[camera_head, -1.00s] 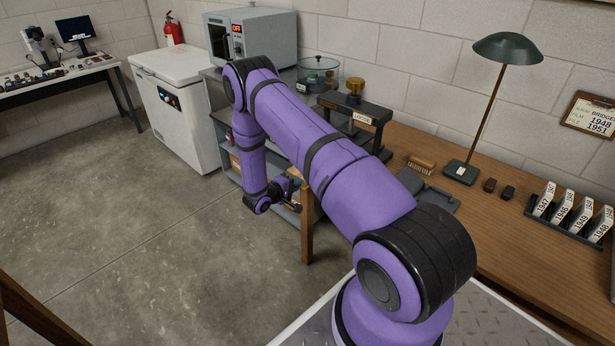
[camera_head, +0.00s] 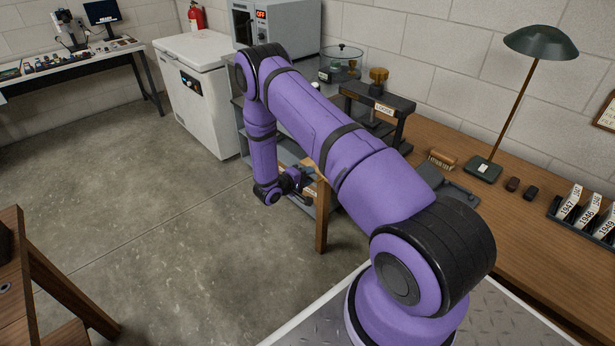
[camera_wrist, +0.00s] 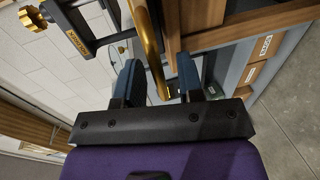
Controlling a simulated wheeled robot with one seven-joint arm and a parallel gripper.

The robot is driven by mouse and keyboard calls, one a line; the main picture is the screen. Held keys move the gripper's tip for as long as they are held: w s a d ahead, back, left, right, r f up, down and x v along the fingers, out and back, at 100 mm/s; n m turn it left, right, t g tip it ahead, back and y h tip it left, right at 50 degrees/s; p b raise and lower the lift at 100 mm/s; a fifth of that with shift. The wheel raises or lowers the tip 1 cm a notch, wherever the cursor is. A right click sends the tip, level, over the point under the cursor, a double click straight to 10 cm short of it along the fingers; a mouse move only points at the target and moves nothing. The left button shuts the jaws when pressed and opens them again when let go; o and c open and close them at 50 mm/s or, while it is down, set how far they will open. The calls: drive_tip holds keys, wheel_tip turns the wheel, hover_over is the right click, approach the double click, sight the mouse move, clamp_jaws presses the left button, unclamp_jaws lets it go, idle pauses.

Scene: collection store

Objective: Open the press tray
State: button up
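A dark press frame with a brass knob (camera_head: 378,75) and a label reading like "LOOSE" stands on the wooden table, behind my arm in the head view. Its knob also shows at the upper left of the wrist view (camera_wrist: 33,18). My gripper (camera_head: 303,187) is low at the table's front left corner, beside a wooden leg. In the wrist view its two blue fingers (camera_wrist: 160,82) are apart, open. A curved brass bar (camera_wrist: 150,48) runs down between them; I cannot tell whether they touch it. I cannot make out the press tray itself for certain.
A grey shelf unit (camera_head: 242,128) with labelled boxes is left of the table (camera_head: 480,232). A desk lamp (camera_head: 540,42), brush (camera_head: 442,158) and number rack (camera_head: 585,215) are on the table. A wooden piece (camera_head: 75,290) stands at lower left. The floor between is clear.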

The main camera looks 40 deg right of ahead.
drive_tip(key=w+v, duration=0.1)
drive_tip(key=v, duration=0.9)
drive_tip(key=shift+s+a, duration=0.35)
drive_tip(key=shift+s, duration=0.15)
drive_tip(key=shift+r, duration=0.15)
drive_tip(key=s+a+r+m+g+y, duration=0.1)
drive_tip(key=s+r+m+g+y, duration=0.2)
drive_tip(key=r, duration=1.3)
drive_tip(key=s+a+r+g+y, duration=0.1)
drive_tip(key=s+r+y, duration=0.3)
drive_tip(key=r, duration=1.2)
drive_tip(key=s+a+r+t+y, duration=0.2)
drive_tip(key=s+r, duration=0.3)
drive_tip(key=s, duration=0.3)
drive_tip(key=s+a+r+n+t+y, duration=0.1)
drive_tip(key=s+a+r+t+y, duration=0.2)
drive_tip(key=s+r, duration=0.3)
drive_tip(key=s+a+r+n+t+y, duration=0.1)
drive_tip(key=s+a+r+t+y, duration=0.2)
drive_tip(key=s, duration=0.9)
wheel_tip(320, 180, up, 3)
drive_tip(key=shift+s+a+r+y, duration=0.25)
drive_tip(key=shift+a+y, duration=0.05)
drive_tip(key=shift+a, duration=0.7)
